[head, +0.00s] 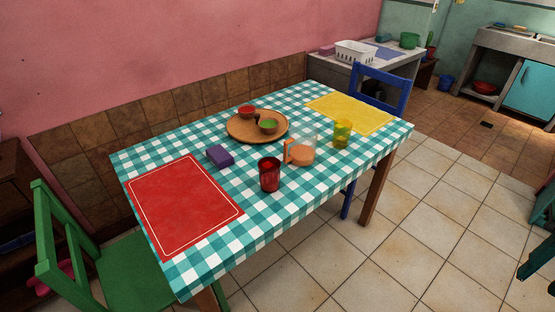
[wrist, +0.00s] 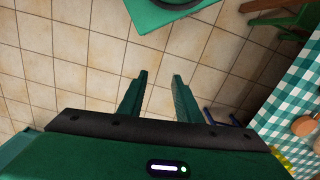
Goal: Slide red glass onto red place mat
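The red glass (head: 269,175) stands upright on the checked tablecloth near the table's front edge, to the right of the red place mat (head: 182,205). The glass and the mat are apart, with checked cloth between them. The red place mat lies flat at the left end of the table, and nothing stands on it. In the wrist view my gripper (wrist: 160,78) is open and empty, its two green fingers apart above the tiled floor. The table's edge shows at the right of that view. My gripper is not in the head view.
A purple block (head: 220,156) lies near the mat's far right corner. A wooden tray (head: 240,136) holds bowls. A green chair (head: 130,270) is at the left end. Floor in front is clear.

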